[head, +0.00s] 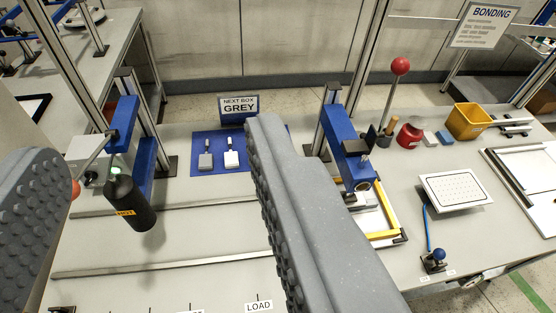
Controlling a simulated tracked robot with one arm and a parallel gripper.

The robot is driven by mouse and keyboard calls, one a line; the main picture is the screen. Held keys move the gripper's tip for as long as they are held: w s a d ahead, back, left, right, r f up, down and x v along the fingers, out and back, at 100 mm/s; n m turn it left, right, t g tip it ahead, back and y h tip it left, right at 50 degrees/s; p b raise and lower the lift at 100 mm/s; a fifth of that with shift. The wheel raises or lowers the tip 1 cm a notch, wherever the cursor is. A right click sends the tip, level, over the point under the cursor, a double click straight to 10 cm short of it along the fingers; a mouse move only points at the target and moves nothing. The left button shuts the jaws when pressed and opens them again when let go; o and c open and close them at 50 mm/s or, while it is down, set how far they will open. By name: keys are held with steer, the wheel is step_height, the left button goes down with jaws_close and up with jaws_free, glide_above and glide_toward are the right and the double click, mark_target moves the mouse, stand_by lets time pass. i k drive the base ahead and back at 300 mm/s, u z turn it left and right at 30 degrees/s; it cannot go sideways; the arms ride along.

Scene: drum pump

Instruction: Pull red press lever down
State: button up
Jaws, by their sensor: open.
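My gripper (160,150) is open and empty, its two ribbed grey fingers wide apart in the foreground. A red ball knob (400,66) tops an upright rod beside the blue press (349,150) at right, beyond my right finger. A second red ball (76,189) shows at the edge of my left finger, at the lower end of a slanted grey rod (95,155) by the left blue press (122,125). My left finger hides part of that area. I cannot tell which red ball is the task's lever. Neither finger visibly grips anything.
A black cylinder marked HOT (132,208) stands out between the fingers. Behind it lies a blue mat (212,138) with small blocks, and a "NEXT BOX GREY" sign (238,107). Metal rails (170,264) cross the bench. A yellow bin (468,121) and white plate (455,190) are at right.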

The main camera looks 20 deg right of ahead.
mark_target(400, 67)
steer(key=k, duration=0.6)
steer(key=z, duration=0.6)
steer(key=i, duration=1.3)
steer(key=u, duration=0.4)
